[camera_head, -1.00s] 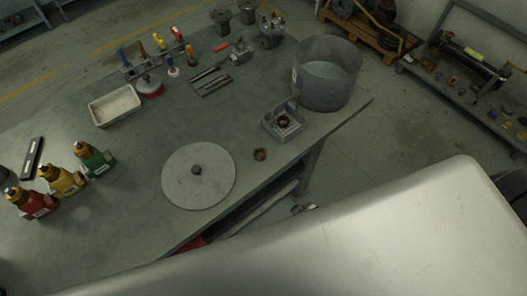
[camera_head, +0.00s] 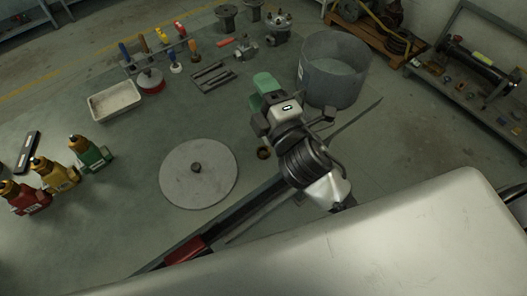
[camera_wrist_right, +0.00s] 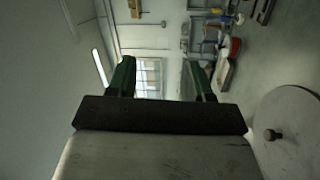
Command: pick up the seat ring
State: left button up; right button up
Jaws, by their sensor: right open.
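A small brown ring (camera_head: 263,153), which looks like the seat ring, lies on the green-grey table beside the round grey plate. My right gripper (camera_head: 262,92) has green fingers and is over the table, beyond the ring and apart from it. In the right wrist view its two green fingers (camera_wrist_right: 160,78) stand wide apart with nothing between them; the ring does not show there. My right arm hides the grey basket seen earlier with another brown ring-like part. My left gripper is not in view.
The round plate (camera_head: 199,174) with a centre knob lies left of the ring. A large grey bin (camera_head: 334,70) stands behind my right arm. The table between plate and tray is clear.

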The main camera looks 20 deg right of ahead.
jog(key=s+a+r+n+g+y, duration=0.1)
jog(key=a+r+n+g+y, duration=0.2)
jog(key=a+n+y, duration=0.6)
jog(key=s+a+r+n+g+y, duration=0.1)
jog(key=a+r+n+g+y, duration=0.25)
jog(key=n+y, duration=0.65)
jog(key=s+a+f+n+g+h, duration=0.3)
jog(key=n+g, duration=0.7)
jog(key=n, duration=0.8)
jog(key=n+g+h, duration=0.3)
jog(key=n+h, duration=1.3)
jog(key=h, duration=0.3)
send_over(261, 149)
jog(key=f, duration=1.9)
jog(key=shift+s+a+f+p, duration=0.1)
jog(key=shift+s+f+p, duration=0.05)
jog(key=shift+s+p, duration=0.2)
jog(key=f, duration=0.1)
jog(key=f+p, duration=0.1)
jog(key=f, duration=0.1)
jog(key=f+p, duration=0.1)
jog(key=f, duration=0.1)
jog(key=shift+s+f, duration=0.2)
jog(key=shift+s, duration=0.05)
jog(key=shift+w+f, duration=0.1)
jog(key=shift+f, duration=0.25)
jog(key=c, duration=0.8)
jog(key=shift+o, duration=0.2)
jog(key=shift+r, duration=0.1)
